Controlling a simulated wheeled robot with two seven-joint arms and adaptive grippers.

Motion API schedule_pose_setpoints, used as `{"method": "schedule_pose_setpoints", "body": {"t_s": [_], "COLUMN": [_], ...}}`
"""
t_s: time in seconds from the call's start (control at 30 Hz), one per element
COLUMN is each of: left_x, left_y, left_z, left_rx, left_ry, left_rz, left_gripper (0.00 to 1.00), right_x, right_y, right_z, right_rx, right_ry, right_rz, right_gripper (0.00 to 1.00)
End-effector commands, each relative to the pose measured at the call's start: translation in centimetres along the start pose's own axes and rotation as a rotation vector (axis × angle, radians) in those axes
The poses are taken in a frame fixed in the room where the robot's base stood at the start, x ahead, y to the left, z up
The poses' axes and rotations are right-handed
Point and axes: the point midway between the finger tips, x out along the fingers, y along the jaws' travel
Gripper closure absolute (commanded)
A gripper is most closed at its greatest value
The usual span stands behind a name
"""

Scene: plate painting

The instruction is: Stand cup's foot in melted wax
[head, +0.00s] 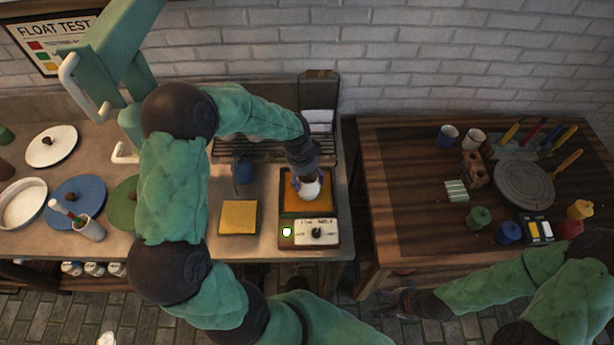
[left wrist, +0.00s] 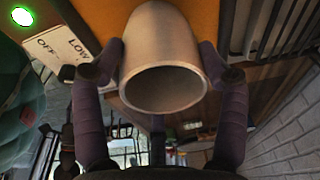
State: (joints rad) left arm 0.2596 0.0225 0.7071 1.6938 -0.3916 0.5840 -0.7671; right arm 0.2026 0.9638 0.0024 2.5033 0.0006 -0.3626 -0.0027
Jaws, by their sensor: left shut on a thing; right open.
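A pale cup (head: 311,190) is held over the orange wax (head: 291,190) in the square tray of the wax warmer (head: 334,238). In the left wrist view the cup (left wrist: 163,50) has its open mouth towards the camera and its foot towards the orange wax (left wrist: 115,15). My left gripper (head: 307,178) is shut on the cup, one finger on each side. The foot is hidden, so I cannot tell whether it touches the wax. My right gripper (head: 397,302) is open and empty, low in front of the right table.
The warmer has a lit green lamp (head: 286,231) and a knob (head: 316,232). A yellow sponge-like block (head: 238,217) and a dark blue cup (head: 243,169) are to its left. A wire rack (head: 262,150) stands behind. The right table (head: 400,190) holds two mugs, brushes and a round plate (head: 525,184).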

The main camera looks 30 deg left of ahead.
Motion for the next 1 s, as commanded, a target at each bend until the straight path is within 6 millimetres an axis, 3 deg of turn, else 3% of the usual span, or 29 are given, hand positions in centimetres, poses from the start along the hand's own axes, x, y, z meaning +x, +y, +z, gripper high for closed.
{"method": "schedule_pose_setpoints", "body": {"t_s": [0.43,1.0], "left_x": [-0.3,-3.2], "left_y": [-0.1,-0.1], "left_z": [-0.1,-0.5], "left_rx": [0.0,0.0], "left_ry": [0.001,0.001], "left_rz": [-0.001,-0.002], "left_gripper": [0.7,0.7], "right_x": [-0.2,-2.2], "right_y": [-0.1,-0.8], "right_z": [0.0,0.1], "right_rx": [0.0,0.0], "right_ry": [0.0,0.0], "right_rz": [0.0,0.0], "right_gripper": [0.49,0.49]}}
